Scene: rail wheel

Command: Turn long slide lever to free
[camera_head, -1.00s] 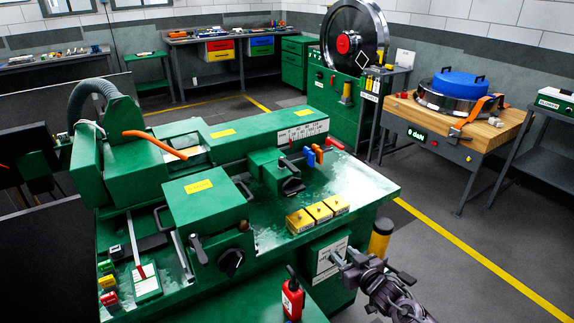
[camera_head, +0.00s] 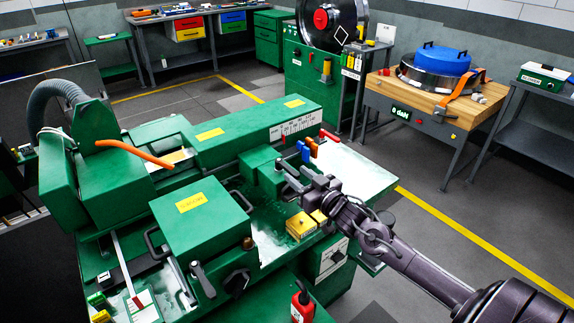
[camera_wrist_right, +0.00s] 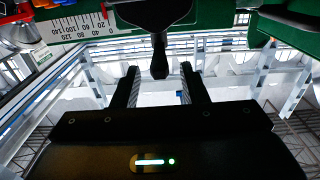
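A green slide block (camera_head: 258,172) stands on the machine bed in front of a white numbered scale (camera_head: 292,126). In the right wrist view a black lever (camera_wrist_right: 158,58) points toward my gripper, its rounded end between or just beyond the fingertips. In the head view this lever is mostly hidden by my gripper. My right gripper (camera_head: 290,181) reaches in from the right, at the front right of the slide block. In the wrist view my right gripper (camera_wrist_right: 159,86) is open, with clear gaps on both sides of the lever. My left gripper is out of view.
Yellow boxes (camera_head: 300,227) sit on the bed just below my right gripper. Blue and orange tabs (camera_head: 308,148) stand behind it. A green box with a black lever (camera_head: 203,279) and knob is at the front left. A red bottle (camera_head: 301,306) stands at the front.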

